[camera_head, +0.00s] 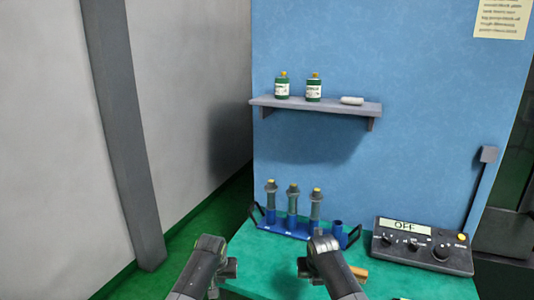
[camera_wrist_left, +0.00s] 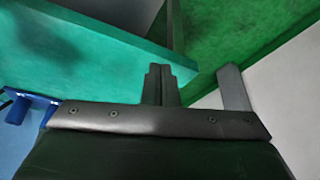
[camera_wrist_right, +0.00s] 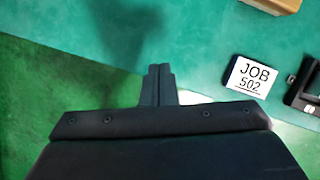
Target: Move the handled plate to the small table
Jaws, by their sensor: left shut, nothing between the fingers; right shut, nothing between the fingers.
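The handled plate is a blue rack (camera_head: 282,231) with a dark handle at each end. It lies near the back of a green-topped table (camera_head: 262,262). Three dark tools with yellow tops stand upright in it, and a blue holder at its right end looks empty. Part of the rack shows at the left edge of the left wrist view (camera_wrist_left: 38,99). My left gripper (camera_wrist_left: 160,68) is shut and empty, in front of the rack's left side, apart from it. My right gripper (camera_wrist_right: 160,68) is shut and empty over the green top, in front of the rack's right side. I cannot identify a separate small table.
A control box (camera_head: 422,246) reading OFF stands right of the rack. A tan block (camera_head: 358,272) and a JOB 502 card (camera_wrist_right: 249,78) lie on the green top. A shelf (camera_head: 330,106) with two bottles hangs above. Green floor (camera_head: 190,225) is open at left.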

